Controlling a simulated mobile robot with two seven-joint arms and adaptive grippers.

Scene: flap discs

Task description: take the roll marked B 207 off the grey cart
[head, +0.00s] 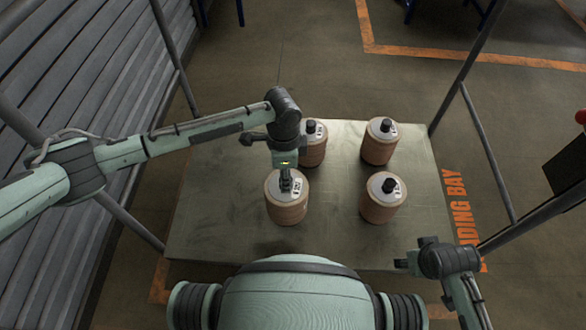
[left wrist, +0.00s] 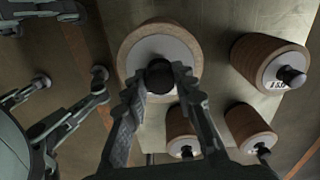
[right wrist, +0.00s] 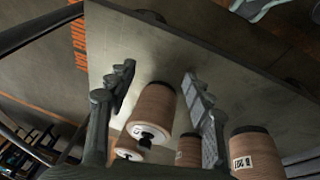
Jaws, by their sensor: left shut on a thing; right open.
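Several tan rolls with pale tops and black knobs stand on the grey cart (head: 225,225). My left gripper (head: 286,181) is shut on the black knob of the front-left roll (head: 287,210), which is upright; I cannot tell whether it is clear of the cart. In the left wrist view the fingers (left wrist: 158,78) close on the knob from both sides, above that roll (left wrist: 130,57). Its label is too small to read surely in the head view. A labelled roll (right wrist: 255,155) in the right wrist view seems to read 207. My right gripper (head: 408,255) is open and empty by the cart's front-right corner.
The other rolls are front-right (head: 379,208), back-right (head: 379,150) and back-left (head: 314,153), close behind my left gripper. Grey posts rise around the cart. A ribbed shutter (head: 100,80) is at the left. The cart's left part is bare.

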